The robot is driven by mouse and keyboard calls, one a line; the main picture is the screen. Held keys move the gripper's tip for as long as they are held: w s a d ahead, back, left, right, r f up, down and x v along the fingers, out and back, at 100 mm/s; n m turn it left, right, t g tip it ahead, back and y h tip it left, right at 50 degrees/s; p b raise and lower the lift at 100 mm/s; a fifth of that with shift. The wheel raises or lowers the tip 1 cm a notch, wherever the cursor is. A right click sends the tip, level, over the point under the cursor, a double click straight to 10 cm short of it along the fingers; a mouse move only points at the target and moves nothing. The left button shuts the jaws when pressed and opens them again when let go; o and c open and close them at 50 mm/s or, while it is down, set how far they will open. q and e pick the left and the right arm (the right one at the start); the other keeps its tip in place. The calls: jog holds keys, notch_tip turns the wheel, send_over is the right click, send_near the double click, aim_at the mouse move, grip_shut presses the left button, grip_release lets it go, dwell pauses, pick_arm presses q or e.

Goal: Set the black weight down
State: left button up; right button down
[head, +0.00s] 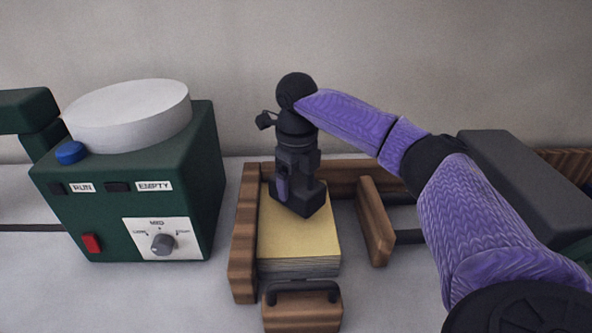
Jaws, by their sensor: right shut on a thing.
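My right gripper (291,188) points down over the yellow-topped stack of sheets (285,240). It is shut on the black weight (306,203), a dark block at the lower end of the gripper. One purple finger shows on the left side of the block; the other finger is hidden. The weight's underside is at or just above the stack's top, toward its back half; I cannot tell whether they touch. My left gripper is not in view.
A wooden frame (244,235) borders the stack at the left and back. A wooden board (375,222) stands at the right, and a wooden block (302,314) with a black handle is in front. A green machine (205,170) with a white round top stands left.

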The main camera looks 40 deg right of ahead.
aim_at(297, 194)
notch_tip(297, 194, down, 3)
jog(key=shift+f+b, duration=0.15)
jog(key=shift+b, duration=0.3)
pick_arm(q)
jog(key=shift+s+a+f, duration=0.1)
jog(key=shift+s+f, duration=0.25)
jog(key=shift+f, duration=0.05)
pick_arm(e)
jog(key=shift+c, duration=0.3)
grip_release()
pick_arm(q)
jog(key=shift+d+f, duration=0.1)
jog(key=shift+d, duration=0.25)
pick_arm(e)
jog(key=shift+o, duration=0.3)
notch_tip(297, 194, up, 12)
jog(key=p, duration=0.4)
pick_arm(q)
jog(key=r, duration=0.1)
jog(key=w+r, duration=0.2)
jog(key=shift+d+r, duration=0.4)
